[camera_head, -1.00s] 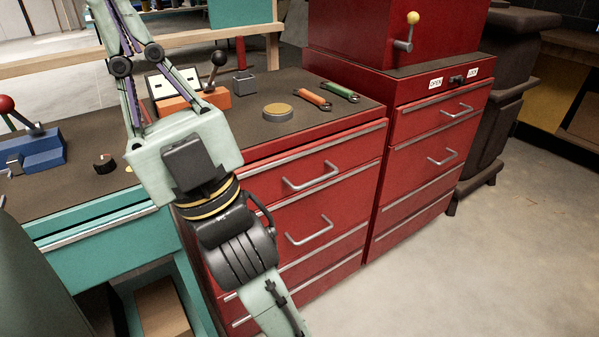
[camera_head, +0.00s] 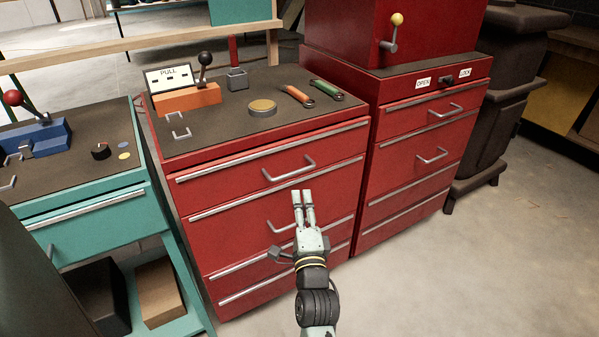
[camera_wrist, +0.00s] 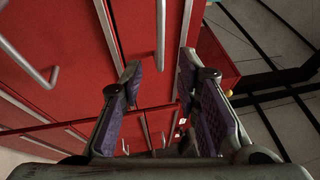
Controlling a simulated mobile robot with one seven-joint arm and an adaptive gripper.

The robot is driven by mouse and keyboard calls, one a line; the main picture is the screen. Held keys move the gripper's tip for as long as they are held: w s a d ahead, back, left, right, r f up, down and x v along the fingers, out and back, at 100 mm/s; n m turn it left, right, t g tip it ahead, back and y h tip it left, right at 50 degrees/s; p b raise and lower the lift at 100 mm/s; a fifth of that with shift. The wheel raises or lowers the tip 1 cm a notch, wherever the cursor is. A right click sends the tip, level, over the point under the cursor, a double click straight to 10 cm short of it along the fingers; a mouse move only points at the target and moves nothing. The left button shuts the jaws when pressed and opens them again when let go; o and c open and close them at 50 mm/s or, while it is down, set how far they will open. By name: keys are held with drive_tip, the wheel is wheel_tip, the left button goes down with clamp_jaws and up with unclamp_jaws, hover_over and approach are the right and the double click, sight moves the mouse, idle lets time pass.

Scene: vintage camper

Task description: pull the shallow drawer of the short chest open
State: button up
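The short red chest (camera_head: 262,185) stands in the middle of the head view. Its top drawer (camera_head: 225,190) looks shallower than the one below and has a grey bar handle (camera_head: 289,170); all its drawers look shut. The second drawer's handle (camera_head: 280,227) is partly hidden behind my gripper (camera_head: 303,194). My gripper points at the chest front, fingertips below the top handle. In the wrist view my gripper (camera_wrist: 160,75) is open and empty, with a grey bar handle (camera_wrist: 160,35) ahead, in line with the finger gap. Contact is not visible.
A taller red chest (camera_head: 420,150) stands close on the right, a teal bench (camera_head: 95,200) on the left. On the short chest's top are an orange lever box (camera_head: 187,97), a round tin (camera_head: 262,107) and wrenches (camera_head: 298,96). Bare floor (camera_head: 480,270) lies at right.

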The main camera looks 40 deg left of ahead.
sight(295, 173)
drive_tip(key=p+x, duration=0.2)
drive_tip(key=x, duration=0.8)
drive_tip(key=shift+w+a+r, duration=0.1)
drive_tip(key=shift+w+a, duration=0.1)
drive_tip(key=shift+a, duration=0.05)
drive_tip(key=shift+c, duration=0.5)
clamp_jaws()
